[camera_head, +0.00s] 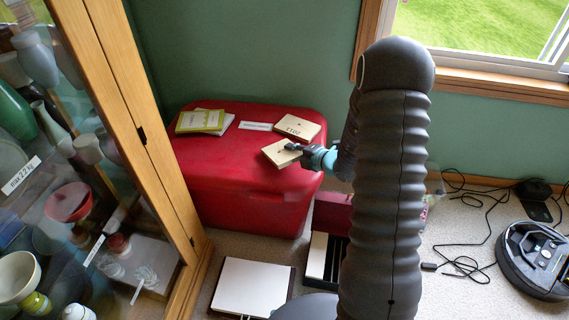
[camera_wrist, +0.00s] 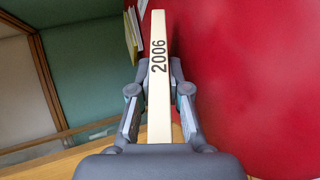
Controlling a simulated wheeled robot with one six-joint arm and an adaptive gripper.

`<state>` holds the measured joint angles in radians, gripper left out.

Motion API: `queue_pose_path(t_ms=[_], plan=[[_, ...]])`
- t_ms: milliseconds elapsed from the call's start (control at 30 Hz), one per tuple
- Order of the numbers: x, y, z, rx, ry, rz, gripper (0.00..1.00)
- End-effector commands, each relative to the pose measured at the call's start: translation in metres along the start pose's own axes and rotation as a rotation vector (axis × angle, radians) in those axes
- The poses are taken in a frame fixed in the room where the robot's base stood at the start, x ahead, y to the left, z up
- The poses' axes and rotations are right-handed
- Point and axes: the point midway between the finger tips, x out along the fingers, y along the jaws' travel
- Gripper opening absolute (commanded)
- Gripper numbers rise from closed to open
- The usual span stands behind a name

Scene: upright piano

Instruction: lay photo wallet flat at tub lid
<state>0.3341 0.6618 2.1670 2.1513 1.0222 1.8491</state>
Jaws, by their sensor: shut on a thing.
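My gripper (camera_head: 300,148) is shut on a cream photo wallet (camera_head: 279,154) over the front right part of the red tub lid (camera_head: 225,158). In the wrist view the wallet (camera_wrist: 158,65) stands edge-on between the two fingers (camera_wrist: 158,105), with "2006" on its spine. In the head view its broad face looks up, roughly level. I cannot tell whether its underside touches the lid. The lid also fills the right of the wrist view (camera_wrist: 255,80). The fingers and arm cover part of the wallet's right side.
A second cream wallet (camera_head: 297,127) with dark print lies just behind. A white label strip (camera_head: 255,126) and a green-yellow booklet (camera_head: 201,121) lie further left on the lid. A glass-door cabinet (camera_head: 130,130) stands left. The lid's left front is clear.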

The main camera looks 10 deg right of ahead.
Motion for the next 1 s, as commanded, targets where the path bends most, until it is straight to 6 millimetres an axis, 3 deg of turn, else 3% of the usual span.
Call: queue_pose_path(t_ms=[33,67,100,133,467,1000], plan=[[0.000,0.000,0.000,0.000,0.000,0.001,0.00],[0.000,0.000,0.000,0.000,0.000,0.000,0.21],[0.000,0.000,0.000,0.000,0.000,0.000,0.31],[0.000,0.000,0.000,0.000,0.000,0.000,0.33],[-0.004,0.001,0.000,0.000,-0.001,0.000,0.33],[-0.058,0.002,0.000,0.002,-0.001,0.000,0.33]])
